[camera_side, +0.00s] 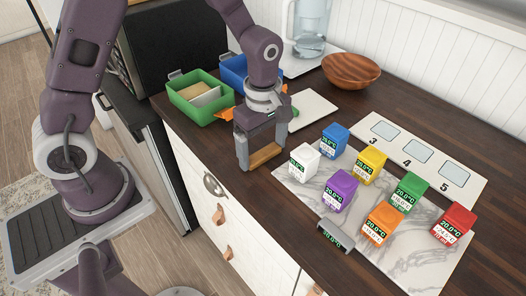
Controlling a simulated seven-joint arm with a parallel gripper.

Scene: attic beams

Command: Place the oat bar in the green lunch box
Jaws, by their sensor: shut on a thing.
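The oat bar appears as a tan-brown bar (265,155) between the fingertips of my gripper (262,152). My gripper points down and is shut on it, near the front edge of the dark wooden counter; I cannot tell whether the bar touches the counter. The green lunch box (182,107) stands open at the back left, to the left of and behind my gripper. Inside it are a pale divider and a tan piece, partly hidden by its walls.
A blue box (235,71) stands behind the green one, partly hidden by my arm. A marble board (415,262) with several coloured cubes lies right of my gripper. A numbered white panel (393,149), a wooden bowl (351,70) and a pitcher (308,28) are behind.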

